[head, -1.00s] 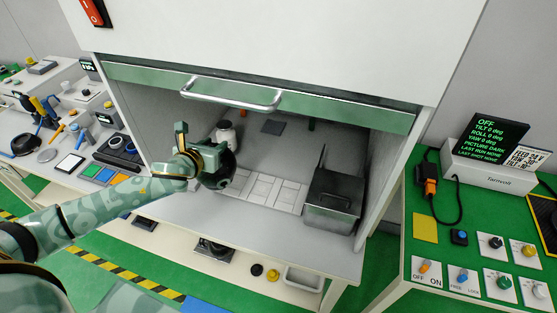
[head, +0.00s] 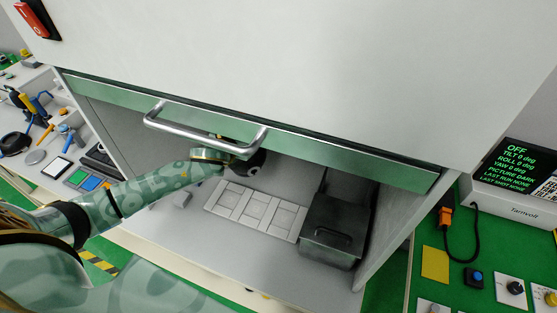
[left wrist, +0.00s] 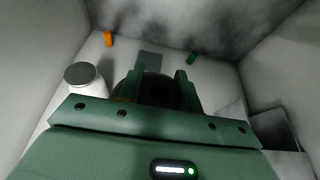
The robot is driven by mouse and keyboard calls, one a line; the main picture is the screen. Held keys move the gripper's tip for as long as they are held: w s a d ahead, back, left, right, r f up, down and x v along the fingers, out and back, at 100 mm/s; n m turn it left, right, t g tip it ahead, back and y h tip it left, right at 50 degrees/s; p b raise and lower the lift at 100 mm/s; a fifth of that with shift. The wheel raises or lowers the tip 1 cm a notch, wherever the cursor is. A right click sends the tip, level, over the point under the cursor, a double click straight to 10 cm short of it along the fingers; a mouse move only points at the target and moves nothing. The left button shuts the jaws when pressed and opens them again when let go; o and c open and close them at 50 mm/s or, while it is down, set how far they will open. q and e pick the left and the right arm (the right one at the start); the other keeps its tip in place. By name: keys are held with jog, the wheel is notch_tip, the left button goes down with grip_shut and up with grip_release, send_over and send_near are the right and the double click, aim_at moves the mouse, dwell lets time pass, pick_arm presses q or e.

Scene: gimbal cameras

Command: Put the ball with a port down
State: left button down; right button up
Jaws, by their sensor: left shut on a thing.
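My left gripper (left wrist: 160,88) is shut on a dark round ball (left wrist: 148,92), which sits between its two green fingers in the left wrist view. In the head view my left arm reaches under the raised front panel into the cabinet. There the ball (head: 256,163) shows only partly as a dark shape, and the panel and handle hide much of the gripper. I cannot make out the ball's port. The ball appears held above the cabinet floor, though the gap is unclear. My right gripper is in neither view.
The panel's handle (head: 205,141) is close to my left wrist. A pale tray with square recesses (head: 232,211) and a dark lidded box (head: 332,222) stand on the cabinet floor. A white jar (left wrist: 86,84), a grey pad (left wrist: 150,60), an orange piece (left wrist: 107,39) and a green piece (left wrist: 191,57) are inside.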

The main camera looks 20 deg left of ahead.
pick_arm(q)
jog(key=w+d+f+b, duration=0.5)
jog(key=d+f, duration=0.2)
jog(key=f, duration=0.3)
jog(key=shift+d+f, duration=0.25)
jog(key=shift+f, duration=0.1)
jog(key=c, duration=0.9)
grip_release()
jog(key=shift+s+f, duration=0.1)
jog(key=shift+f, duration=0.05)
jog(key=shift+c, duration=0.2)
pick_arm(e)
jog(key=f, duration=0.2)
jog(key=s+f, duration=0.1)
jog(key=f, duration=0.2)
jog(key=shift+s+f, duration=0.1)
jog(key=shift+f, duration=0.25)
pick_arm(q)
jog(key=p+v, duration=0.3)
jog(key=v, duration=0.9)
jog(key=shift+p, duration=0.35)
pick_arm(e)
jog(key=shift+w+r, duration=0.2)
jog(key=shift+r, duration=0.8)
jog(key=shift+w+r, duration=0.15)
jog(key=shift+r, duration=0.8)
